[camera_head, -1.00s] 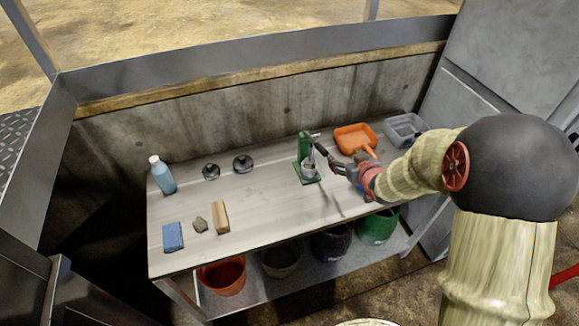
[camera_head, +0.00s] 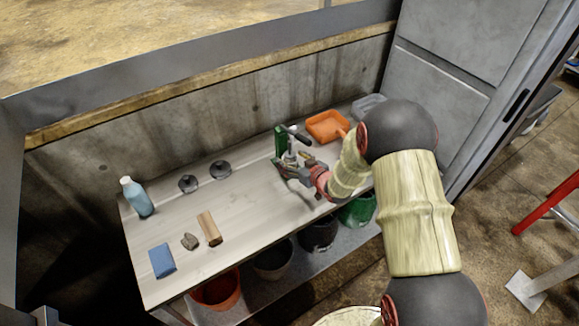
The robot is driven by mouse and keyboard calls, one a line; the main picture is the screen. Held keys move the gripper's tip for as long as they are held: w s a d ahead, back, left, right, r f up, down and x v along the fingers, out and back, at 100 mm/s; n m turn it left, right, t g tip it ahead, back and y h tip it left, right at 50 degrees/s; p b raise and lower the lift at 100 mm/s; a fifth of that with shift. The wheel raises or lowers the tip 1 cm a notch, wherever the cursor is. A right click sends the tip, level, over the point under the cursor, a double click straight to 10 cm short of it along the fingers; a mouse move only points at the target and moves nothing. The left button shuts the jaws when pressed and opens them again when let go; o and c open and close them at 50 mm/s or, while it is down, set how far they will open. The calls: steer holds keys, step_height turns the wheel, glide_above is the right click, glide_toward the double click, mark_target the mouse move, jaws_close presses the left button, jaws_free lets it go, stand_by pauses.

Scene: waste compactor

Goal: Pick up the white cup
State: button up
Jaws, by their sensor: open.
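The small whitish cup (camera_head: 290,157) stands at the foot of the green hand press (camera_head: 281,139) on the workbench, partly hidden by my gripper. My gripper (camera_head: 280,166) is open and low over the bench, just in front of the cup. Its fingers point left, toward the press. At this size I cannot tell whether a finger touches the cup or whether the cup is between the fingers.
An orange dustpan (camera_head: 325,125) and a clear grey tray (camera_head: 368,106) lie at the back right. Several buckets stand below.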

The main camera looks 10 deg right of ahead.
steer(key=shift+x, duration=0.85)
steer(key=shift+r, duration=0.1)
steer(key=shift+c, duration=0.5)
steer(key=c, duration=1.3)
